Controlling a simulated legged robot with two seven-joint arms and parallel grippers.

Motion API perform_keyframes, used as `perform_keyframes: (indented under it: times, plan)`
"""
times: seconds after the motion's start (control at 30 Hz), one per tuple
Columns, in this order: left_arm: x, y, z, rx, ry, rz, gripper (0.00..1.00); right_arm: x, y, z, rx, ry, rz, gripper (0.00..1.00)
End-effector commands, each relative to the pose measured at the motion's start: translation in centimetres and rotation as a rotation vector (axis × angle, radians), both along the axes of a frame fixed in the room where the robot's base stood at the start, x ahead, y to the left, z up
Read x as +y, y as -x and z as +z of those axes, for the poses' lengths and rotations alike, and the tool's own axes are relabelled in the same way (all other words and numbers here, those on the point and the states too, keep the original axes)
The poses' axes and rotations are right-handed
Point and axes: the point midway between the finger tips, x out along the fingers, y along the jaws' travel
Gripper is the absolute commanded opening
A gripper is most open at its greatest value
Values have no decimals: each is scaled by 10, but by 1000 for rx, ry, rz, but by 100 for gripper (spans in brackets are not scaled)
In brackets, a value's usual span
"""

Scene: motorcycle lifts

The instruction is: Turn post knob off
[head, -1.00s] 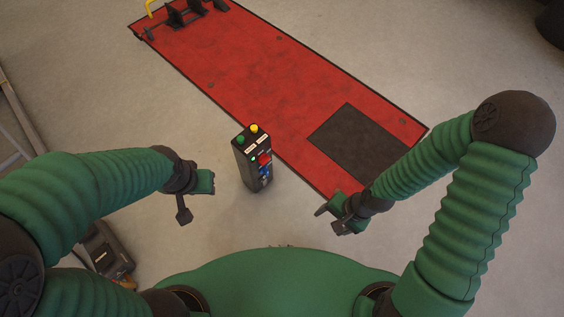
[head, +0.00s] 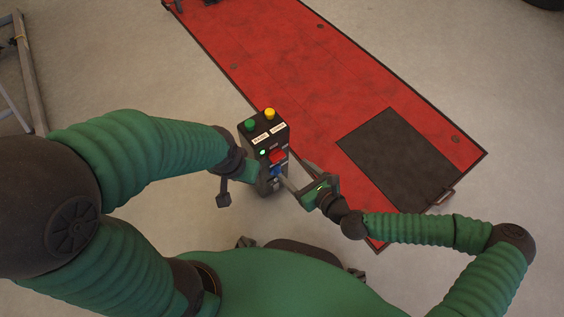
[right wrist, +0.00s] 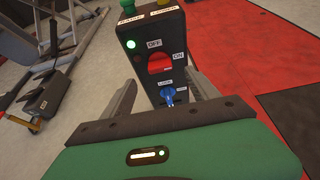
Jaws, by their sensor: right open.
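The black control post (head: 266,135) stands upright on the floor in front of me. Its front has a red knob (head: 277,157) between OFF and ON labels and a blue knob (head: 277,171) below. The red knob (right wrist: 159,63) and blue knob (right wrist: 168,95) also show in the right wrist view. A green light (right wrist: 132,44) is lit. My right gripper (head: 287,172) is open at the post's front, its fingers on either side of the blue knob; contact is unclear. My left gripper (head: 247,172) is beside the post's left side, its fingers partly hidden.
A green button (head: 250,125) and a yellow button (head: 269,113) top the post. The red lift platform (head: 300,75) with a dark panel (head: 398,155) lies behind and right. A metal frame (head: 28,75) stands at the left. Grey floor is clear between them.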

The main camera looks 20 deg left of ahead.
Motion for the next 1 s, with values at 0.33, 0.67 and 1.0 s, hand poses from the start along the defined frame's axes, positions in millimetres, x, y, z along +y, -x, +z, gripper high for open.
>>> perform_keyframes:
  times: [0.33,0.67,1.0]
  plan:
    - [0,0,-44,0,0,0,36,56,-42,-33,-1,1,4,69]
    - [0,0,-45,0,0,0,36,63,-48,-33,1,1,3,69]
    - [0,0,-45,0,0,0,36,63,-48,-33,1,1,3,30]
